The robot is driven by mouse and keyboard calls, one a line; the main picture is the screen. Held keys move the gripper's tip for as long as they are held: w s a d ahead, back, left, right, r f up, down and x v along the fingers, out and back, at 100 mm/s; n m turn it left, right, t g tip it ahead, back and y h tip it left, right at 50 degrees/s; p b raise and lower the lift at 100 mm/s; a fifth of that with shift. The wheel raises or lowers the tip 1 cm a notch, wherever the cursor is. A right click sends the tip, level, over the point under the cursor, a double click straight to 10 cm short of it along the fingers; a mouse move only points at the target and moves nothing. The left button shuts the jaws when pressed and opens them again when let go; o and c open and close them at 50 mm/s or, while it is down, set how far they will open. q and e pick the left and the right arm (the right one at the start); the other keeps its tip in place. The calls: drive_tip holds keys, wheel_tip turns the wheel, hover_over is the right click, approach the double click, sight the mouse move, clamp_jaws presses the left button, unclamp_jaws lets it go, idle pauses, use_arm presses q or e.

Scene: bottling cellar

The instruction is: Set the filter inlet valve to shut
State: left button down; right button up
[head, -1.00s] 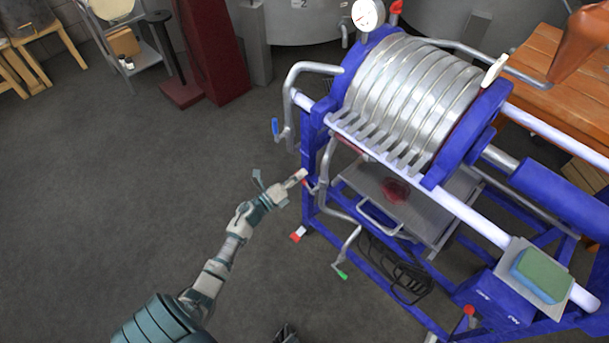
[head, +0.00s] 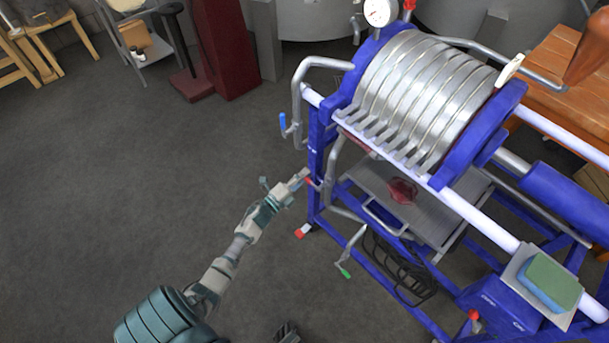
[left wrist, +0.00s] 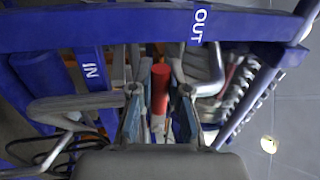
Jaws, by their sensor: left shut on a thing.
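A red valve handle (left wrist: 160,88) stands between the two fingers of my left gripper (left wrist: 159,100) in the left wrist view. The gripper is shut on this handle. The valve body is mostly hidden. The frame carries the labels "IN" (left wrist: 91,71) and "OUT" (left wrist: 199,25). A dark part at the bottom edge may be my right gripper (head: 287,333); its fingers are unclear.
A blue handle (head: 283,123) hangs from the upper pipe, and a green handle (head: 344,271) ends a lower pipe. A tray (head: 430,213) sits under the filter plates (head: 425,90). A green sponge (head: 548,281) lies at the right. The floor at the left is clear.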

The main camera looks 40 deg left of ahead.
use_arm(q)
drive_tip(key=shift+a, duration=0.35)
drive_tip(key=c, duration=1.1)
unclamp_jaws()
drive_tip(key=shift+a+f, duration=0.1)
drive_tip(key=shift+f, duration=0.1)
drive_tip(key=shift+s, duration=0.1)
drive_tip(key=v, duration=1.1)
drive_tip(key=shift+s+f, duration=0.15)
drive_tip(key=shift+s, duration=0.25)
use_arm(e)
drive_tip(key=shift+a, duration=0.2)
